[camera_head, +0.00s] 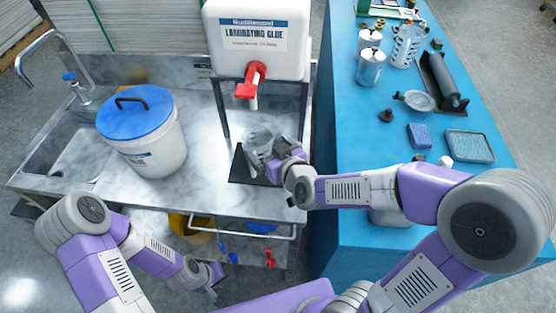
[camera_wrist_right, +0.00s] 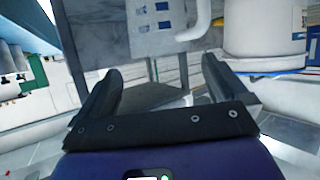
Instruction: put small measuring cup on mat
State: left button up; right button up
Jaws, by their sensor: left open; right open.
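A clear small measuring cup (camera_head: 257,142) stands on the dark mat (camera_head: 239,167) on the metal counter, below the red tap. My right gripper (camera_head: 279,153) is right beside the cup at its right side and hides part of it; I cannot tell whether they touch. In the right wrist view the two dark fingers (camera_wrist_right: 160,88) are spread apart with nothing clearly between them, and the dark mat (camera_wrist_right: 160,98) shows beyond. My left gripper (camera_head: 214,284) is open and empty, low in front of the counter.
A white glue tank (camera_head: 258,40) with a red tap (camera_head: 252,80) stands above the mat. A white bucket with a blue lid (camera_head: 137,112) is on the left, by the sink. The blue table (camera_head: 345,235) on the right holds a clear jug (camera_head: 407,45), a roller (camera_head: 440,78) and sponges.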

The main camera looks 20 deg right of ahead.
jog(key=shift+b+v, duration=1.8)
jog(key=shift+v, duration=0.55)
jog(key=shift+a, duration=0.1)
